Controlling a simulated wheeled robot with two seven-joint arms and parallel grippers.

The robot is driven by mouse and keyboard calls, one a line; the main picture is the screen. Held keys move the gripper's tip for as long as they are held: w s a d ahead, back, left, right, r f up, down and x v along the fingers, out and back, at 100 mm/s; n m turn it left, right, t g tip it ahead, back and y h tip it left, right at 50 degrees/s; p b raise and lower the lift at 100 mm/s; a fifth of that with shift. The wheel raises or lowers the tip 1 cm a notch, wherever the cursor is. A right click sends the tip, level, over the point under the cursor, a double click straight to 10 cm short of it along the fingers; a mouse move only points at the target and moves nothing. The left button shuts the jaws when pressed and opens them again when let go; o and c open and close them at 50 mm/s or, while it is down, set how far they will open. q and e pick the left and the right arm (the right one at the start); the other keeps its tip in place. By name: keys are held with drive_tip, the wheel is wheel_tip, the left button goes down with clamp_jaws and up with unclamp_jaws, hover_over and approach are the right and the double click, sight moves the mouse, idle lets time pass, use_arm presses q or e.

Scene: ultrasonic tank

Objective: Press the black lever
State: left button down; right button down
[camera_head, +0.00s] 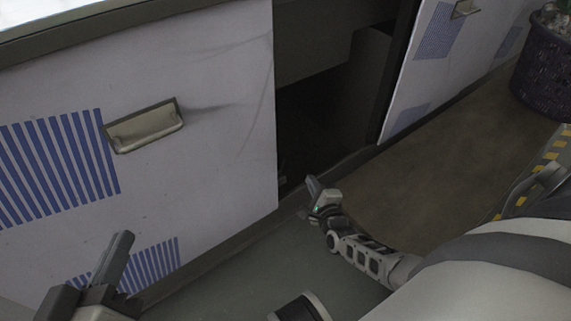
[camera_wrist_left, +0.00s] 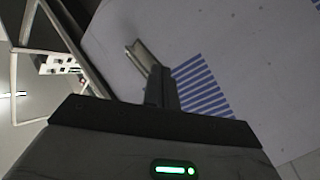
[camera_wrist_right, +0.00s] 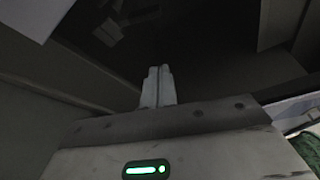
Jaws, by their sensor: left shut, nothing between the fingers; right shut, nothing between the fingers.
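I cannot make out a black lever in any view. My left gripper (camera_head: 122,243) is shut and empty, in front of the large white cabinet panel at the lower left. In the left wrist view its fingers (camera_wrist_left: 156,78) are together, with the panel and a metal handle beyond them. My right gripper (camera_head: 313,186) is shut and empty, low near the dark opening between two white panels. In the right wrist view its closed fingers (camera_wrist_right: 158,76) point toward a dark recess; a small pale object (camera_wrist_right: 110,30) there is too dim to identify.
The left white panel (camera_head: 220,95) has a recessed metal handle (camera_head: 145,127) and blue stripes. A second white panel (camera_head: 412,85) stands right of the dark opening (camera_head: 318,125). A dark basket (camera_head: 545,75) stands at the far right. Brown floor (camera_head: 410,180) before the right panel is clear.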

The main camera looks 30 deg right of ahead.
sight(280, 165)
use_arm(q)
drive_tip(key=shift+s, duration=0.1)
use_arm(e)
drive_tip(key=shift+s, duration=0.1)
